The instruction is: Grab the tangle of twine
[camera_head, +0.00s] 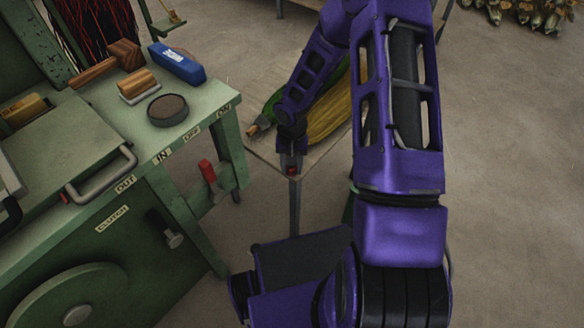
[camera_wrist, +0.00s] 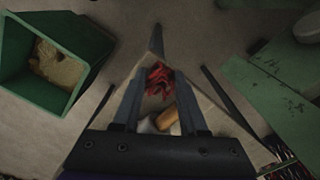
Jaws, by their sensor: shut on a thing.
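The tangle of twine is a small red, loose bundle (camera_wrist: 160,80), seen between the tips of my fingers in the wrist view. My gripper, also in the wrist view (camera_wrist: 158,88), is shut on the tangle, above the near corner of a small pale table (camera_head: 262,143). The fingers hide part of the tangle.
The green machine bench (camera_head: 200,105) stands to the left, with a blue box (camera_head: 176,64), wooden blocks and a round dark-topped tin (camera_head: 168,110) on top. Yellow and green bristle bundles (camera_head: 330,118) lie on the small table. A green bin (camera_wrist: 50,62) stands left in the wrist view.

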